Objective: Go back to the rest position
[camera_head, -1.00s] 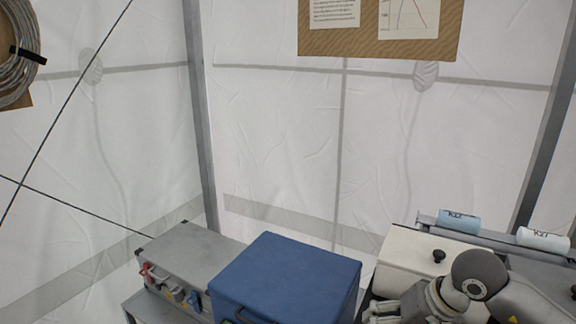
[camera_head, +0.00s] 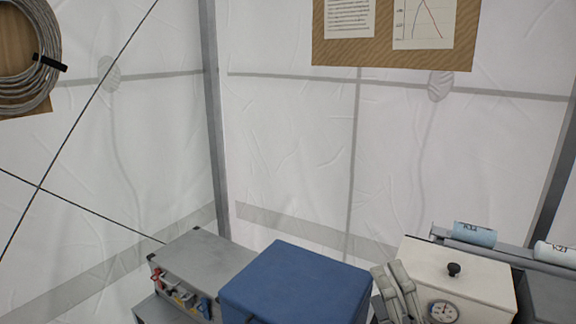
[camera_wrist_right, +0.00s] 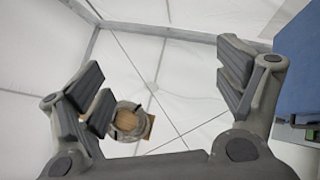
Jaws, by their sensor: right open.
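My right gripper (camera_head: 394,292) shows at the bottom of the head view, between the blue box (camera_head: 295,283) and the cream box with a dial (camera_head: 458,272). Only its fingers show there, and the rest is below the frame. In the right wrist view the gripper (camera_wrist_right: 165,88) has its two fingers spread wide with nothing between them. The tent wall and a coil of cable are behind them. My left gripper is not in view.
A grey box with sockets (camera_head: 200,262) stands left of the blue box. Two labelled rolls, one blue (camera_head: 475,234) and one white (camera_head: 553,254), lie at the right. A cable coil (camera_head: 40,65) hangs on the left wall. A board (camera_head: 395,58) hangs at the back.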

